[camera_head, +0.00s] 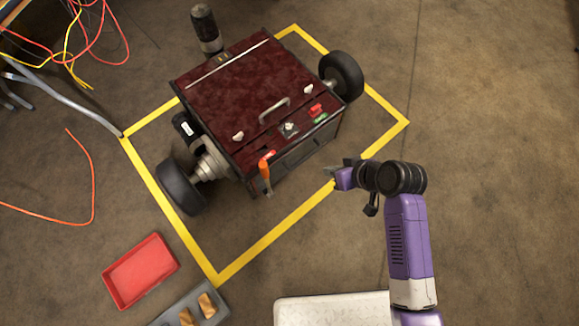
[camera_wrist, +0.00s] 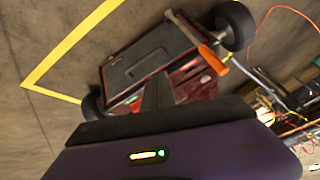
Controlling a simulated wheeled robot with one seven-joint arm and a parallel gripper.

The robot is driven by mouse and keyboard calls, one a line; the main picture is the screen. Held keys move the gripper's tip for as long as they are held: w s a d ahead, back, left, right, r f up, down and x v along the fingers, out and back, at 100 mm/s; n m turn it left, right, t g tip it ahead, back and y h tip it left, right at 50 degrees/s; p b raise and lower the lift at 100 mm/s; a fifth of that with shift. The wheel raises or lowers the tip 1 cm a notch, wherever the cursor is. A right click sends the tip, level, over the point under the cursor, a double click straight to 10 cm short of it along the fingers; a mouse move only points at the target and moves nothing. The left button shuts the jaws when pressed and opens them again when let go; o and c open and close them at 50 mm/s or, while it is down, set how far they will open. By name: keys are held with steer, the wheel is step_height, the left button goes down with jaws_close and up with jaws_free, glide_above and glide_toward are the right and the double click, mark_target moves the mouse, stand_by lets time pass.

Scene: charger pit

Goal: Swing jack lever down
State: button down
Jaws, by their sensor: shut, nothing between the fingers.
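The jack lever (camera_head: 266,172) has an orange grip and sits at the front left corner of a dark red wheeled machine (camera_head: 235,85). In the wrist view the lever (camera_wrist: 200,45) shows as a grey bar with an orange grip, slanting across the machine's right part (camera_wrist: 150,58). My gripper (camera_head: 332,174) is to the right of the lever in the head view, clear of it, off the machine's front right corner. In the wrist view my fingers (camera_wrist: 158,90) are shut and empty, pointing at the machine's front. My gripper does not touch the lever.
A yellow floor outline (camera_head: 270,232) surrounds the machine. The black wheels (camera_head: 182,187) stick out at its sides. A red tray (camera_head: 140,271) and a grey tray with blocks (camera_head: 190,310) lie at the lower left. Cables (camera_head: 80,40) lie at the upper left. Floor at the right is clear.

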steer(key=w+a+r+n+g+y+b, duration=0.1)
steer(key=w+a+n+g+y+b, duration=0.1)
steer(key=w+a, duration=0.3)
steer(key=shift+w+a+r+n+g+b, duration=0.15)
steer(key=shift+w+a+n+g+b, duration=0.3)
steer(key=shift+b, duration=0.3)
steer(key=shift+s+a, duration=0.1)
steer(key=a+f+b, duration=0.5)
steer(key=a+f, duration=0.3)
steer(key=a, duration=0.1)
steer(key=shift+a, duration=0.15)
steer(key=shift+s, duration=0.1)
